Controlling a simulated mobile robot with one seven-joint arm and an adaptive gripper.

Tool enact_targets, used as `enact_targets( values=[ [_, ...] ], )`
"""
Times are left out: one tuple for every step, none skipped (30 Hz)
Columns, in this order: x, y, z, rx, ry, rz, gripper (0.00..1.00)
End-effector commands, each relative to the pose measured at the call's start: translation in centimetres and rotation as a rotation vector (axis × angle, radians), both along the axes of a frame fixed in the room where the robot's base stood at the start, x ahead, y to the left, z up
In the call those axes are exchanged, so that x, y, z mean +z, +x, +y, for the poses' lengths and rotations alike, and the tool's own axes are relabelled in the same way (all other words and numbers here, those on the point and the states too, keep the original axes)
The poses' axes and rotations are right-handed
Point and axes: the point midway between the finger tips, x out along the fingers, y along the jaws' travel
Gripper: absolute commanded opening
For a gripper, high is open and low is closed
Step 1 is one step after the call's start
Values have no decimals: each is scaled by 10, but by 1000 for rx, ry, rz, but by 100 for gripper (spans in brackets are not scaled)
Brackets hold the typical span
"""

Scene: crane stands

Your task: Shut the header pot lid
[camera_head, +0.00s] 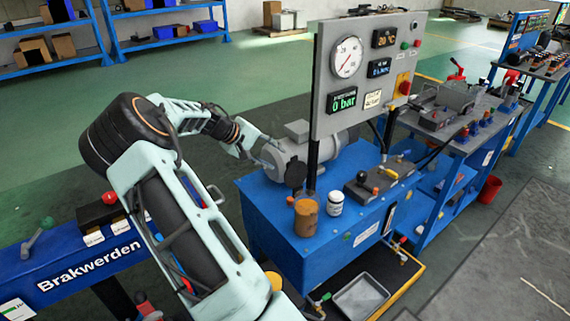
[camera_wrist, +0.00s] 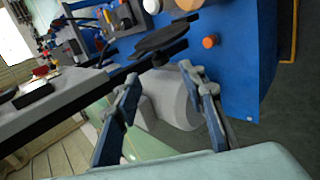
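The header pot appears to be the brown pot (camera_head: 306,217) at the near left of the blue bench top, partly cut off in the wrist view (camera_wrist: 188,4). A dark round lid (camera_head: 296,174) stands raised, tilted up behind the pot and in front of the grey motor. In the wrist view the lid (camera_wrist: 157,40) is seen nearly edge-on, beyond the fingertips. My gripper (camera_head: 252,150) is to the left of the lid and behind it, beside the motor. In the wrist view my gripper (camera_wrist: 163,75) is open, with nothing between its fingers and apart from the lid.
A grey motor (camera_head: 279,155) lies close to my gripper. A dark upright post (camera_head: 312,165) carries a gauge panel (camera_head: 365,70) beside the lid. A white jar (camera_head: 335,203) stands right of the pot.

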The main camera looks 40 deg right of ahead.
Motion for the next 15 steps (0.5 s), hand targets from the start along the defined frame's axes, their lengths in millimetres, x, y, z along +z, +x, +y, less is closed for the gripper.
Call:
enact_targets(
  values=[
    [-8,-2,-9,-1,-1,3,38],
    [-12,-3,-13,-2,0,4,38],
    [-17,-4,-18,-2,0,2,38],
    [-21,-4,-22,-1,0,2,38],
    [-25,-4,-26,-1,0,2,38],
    [-30,-5,-31,0,0,1,38],
    [-33,-6,-34,0,0,1,38],
    [-37,-6,-37,0,0,1,38],
    [-40,-6,-41,0,0,1,38],
    [-43,-7,-44,0,0,0,38],
    [-45,-7,-46,0,1,0,38],
    [-48,-7,-48,1,1,0,38],
    [-49,-7,-49,1,1,0,38],
    [-50,-7,-51,1,1,-2,38],
    [-52,-7,-52,1,1,-2,38]
  ],
)
